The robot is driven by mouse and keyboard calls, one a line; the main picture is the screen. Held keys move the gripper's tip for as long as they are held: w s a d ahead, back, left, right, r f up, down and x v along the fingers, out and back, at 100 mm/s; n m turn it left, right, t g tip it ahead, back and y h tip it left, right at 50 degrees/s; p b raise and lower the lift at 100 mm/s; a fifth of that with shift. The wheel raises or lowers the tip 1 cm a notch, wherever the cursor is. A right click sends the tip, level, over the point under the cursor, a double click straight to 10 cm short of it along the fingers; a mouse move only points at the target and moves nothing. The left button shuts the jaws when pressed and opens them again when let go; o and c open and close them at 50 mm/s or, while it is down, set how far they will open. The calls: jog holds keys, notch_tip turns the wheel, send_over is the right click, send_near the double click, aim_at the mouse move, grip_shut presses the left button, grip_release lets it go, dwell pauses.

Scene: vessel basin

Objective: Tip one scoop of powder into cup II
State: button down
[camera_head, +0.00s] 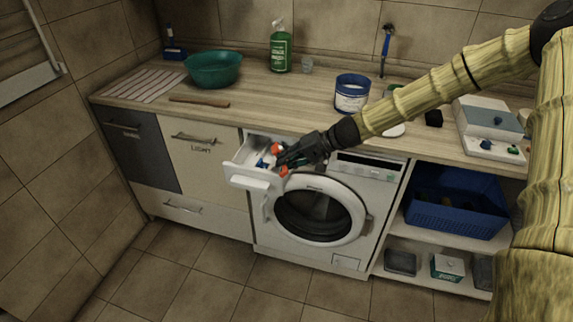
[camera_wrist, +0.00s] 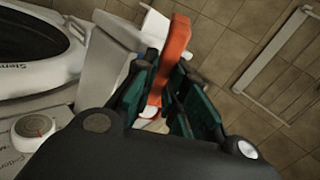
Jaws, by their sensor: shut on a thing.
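The washing machine's detergent drawer (camera_head: 240,181) is pulled out at the machine's upper left. A blue part (camera_head: 263,162) shows inside it. My gripper (camera_head: 281,159) is over the drawer's right side, shut on an orange scoop (camera_head: 277,149). In the wrist view the orange scoop (camera_wrist: 177,45) stands between the green-dark fingers (camera_wrist: 165,85), and a white part of the drawer (camera_wrist: 118,40) lies beside them. Whether powder is in the scoop, and the cup II marking, cannot be made out. A blue and white tub (camera_head: 351,98) stands on the worktop.
The machine's round door (camera_head: 318,213) is below the drawer, with a dial (camera_wrist: 33,127) close by in the wrist view. A green bowl (camera_head: 213,70), a green bottle (camera_head: 281,50), a wooden stick (camera_head: 199,102) and a grey-white box (camera_head: 488,120) are on the worktop. A blue crate (camera_head: 455,215) sits at right.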

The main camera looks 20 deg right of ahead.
jog(key=shift+s+d+f+m+t+y+b, duration=0.1)
jog(key=shift+f+m+t+y+b, duration=0.2)
jog(key=shift+y+b, duration=0.9)
jog(key=shift+w+d+f+m+t+y+b, duration=0.15)
jog(key=shift+m+t+y+b, duration=0.3)
jog(key=shift+b, duration=1.45)
jog(key=shift+s+d+f+m+t+y+b, duration=0.15)
jog(key=shift+f+m+t+y+b, duration=0.15)
jog(key=shift+y+b, duration=0.95)
jog(key=shift+a+r+n+g+h+p, duration=0.2)
jog(key=shift+r+h+p, duration=0.3)
jog(key=shift+p, duration=0.3)
jog(key=shift+a+r+n+g+h+p, duration=0.15)
jog(key=shift+r+h+p, duration=0.3)
jog(key=shift+p, duration=0.3)
jog(key=shift+d, duration=0.1)
jog(key=shift+r+h+p, duration=0.35)
jog(key=shift+h+p, duration=0.2)
jog(key=shift+p, duration=0.7)
jog(key=shift+r+n+g+p, duration=0.1)
jog(key=shift+n+g+p, duration=0.2)
jog(key=shift+p, duration=0.15)
jog(key=r+h+p, duration=0.1)
jog(key=p, duration=0.1)
jog(key=shift+h+p, duration=0.3)
jog(key=shift+a+g, duration=0.2)
jog(key=shift+g, duration=0.1)
jog(key=shift+r+n+h+p, duration=0.3)
jog(key=shift+h+p, duration=0.1)
jog(key=shift+p, duration=0.55)
